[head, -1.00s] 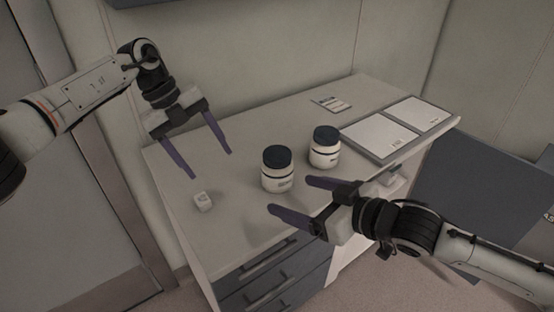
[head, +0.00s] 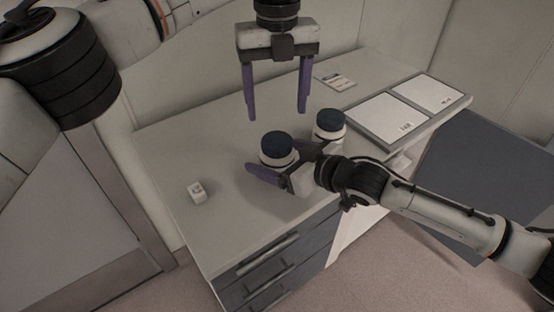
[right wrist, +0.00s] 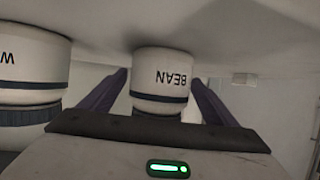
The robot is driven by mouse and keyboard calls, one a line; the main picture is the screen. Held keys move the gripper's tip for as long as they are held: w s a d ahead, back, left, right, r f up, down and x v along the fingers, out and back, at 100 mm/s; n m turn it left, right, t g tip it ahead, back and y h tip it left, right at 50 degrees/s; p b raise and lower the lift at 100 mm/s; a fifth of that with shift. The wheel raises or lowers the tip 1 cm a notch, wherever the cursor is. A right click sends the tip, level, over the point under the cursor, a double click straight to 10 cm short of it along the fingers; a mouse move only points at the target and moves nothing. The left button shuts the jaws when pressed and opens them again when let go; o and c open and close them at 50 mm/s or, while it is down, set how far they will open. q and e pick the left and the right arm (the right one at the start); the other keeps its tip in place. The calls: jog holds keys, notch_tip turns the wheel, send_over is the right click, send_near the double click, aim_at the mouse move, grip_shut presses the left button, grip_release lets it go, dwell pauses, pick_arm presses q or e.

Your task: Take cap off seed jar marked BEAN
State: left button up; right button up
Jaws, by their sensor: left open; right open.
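The BEAN jar (right wrist: 160,78) is white with a dark cap, its label upside down in the right wrist view. In the head view it is the left jar (head: 277,150), upright on the counter, its dark blue cap (head: 277,144) on. My right gripper (head: 279,160) is open, low at the jar, with a finger on either side; the right wrist view shows gaps beside the jar. My left gripper (head: 277,116) is open and empty, pointing down, and appears above the cap. My right gripper hides the jar's lower body in the head view.
A second capped jar (head: 329,127) stands close on the right; its label shows only a W in the right wrist view (right wrist: 30,60). A small white cube (head: 197,191) lies left. A tray with white panels (head: 400,112) and a card (head: 337,82) lie at the back right.

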jog(key=shift+x, duration=1.2)
